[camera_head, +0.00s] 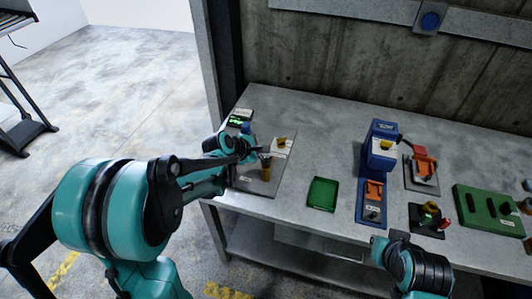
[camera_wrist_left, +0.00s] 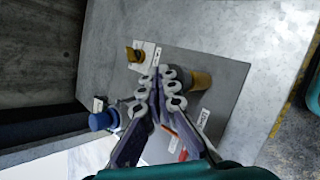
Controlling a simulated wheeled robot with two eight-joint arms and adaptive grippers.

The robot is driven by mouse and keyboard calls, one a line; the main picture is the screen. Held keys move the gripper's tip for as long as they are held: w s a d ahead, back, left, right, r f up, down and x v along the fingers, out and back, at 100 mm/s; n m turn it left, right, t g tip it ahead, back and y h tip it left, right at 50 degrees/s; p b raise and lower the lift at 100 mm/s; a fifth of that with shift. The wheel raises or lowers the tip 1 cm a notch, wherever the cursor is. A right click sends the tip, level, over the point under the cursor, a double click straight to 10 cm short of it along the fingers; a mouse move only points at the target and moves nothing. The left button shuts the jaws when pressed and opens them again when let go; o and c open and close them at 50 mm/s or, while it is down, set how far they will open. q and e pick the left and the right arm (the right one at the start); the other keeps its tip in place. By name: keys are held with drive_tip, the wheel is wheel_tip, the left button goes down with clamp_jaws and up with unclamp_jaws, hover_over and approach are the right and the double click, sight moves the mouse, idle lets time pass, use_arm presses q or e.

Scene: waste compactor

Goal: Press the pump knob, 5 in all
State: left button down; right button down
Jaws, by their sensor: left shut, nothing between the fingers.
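A grey plate (camera_head: 252,184) at the left end of the workbench carries a blue knob (camera_head: 246,128), a yellow knob (camera_head: 281,142) on a white base and an upright brass-coloured cylinder (camera_head: 266,170). No readable label tells which is the pump knob. My left gripper (camera_head: 262,152) is over the plate, close to the cylinder, its fingers shut and empty. In the left wrist view, its fingertips (camera_wrist_left: 161,72) lie between the yellow knob (camera_wrist_left: 135,54) and the cylinder (camera_wrist_left: 201,82). The blue knob (camera_wrist_left: 102,121) is left of the fingers. Contact cannot be told.
A small display (camera_head: 239,120) with green characters stands behind the plate. To the right are an empty green tray (camera_head: 322,194), a blue machine (camera_head: 364,180) and a green block (camera_head: 487,211). Part of my right arm shows at the front edge.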

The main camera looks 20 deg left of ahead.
use_arm(q)
drive_tip(key=shift+f, duration=0.4)
drive_tip(key=shift+r, duration=0.2)
idle(0.3)
drive_tip(key=shift+r+p, duration=1.5)
drive_tip(key=shift+r, duration=0.65)
drive_tip(key=shift+w+r, duration=0.1)
wheel_tip(320, 180, up, 5)
drive_tip(key=p, duration=0.3)
drive_tip(key=shift+p, duration=0.4)
drive_tip(key=shift+a, duration=0.1)
idle(0.4)
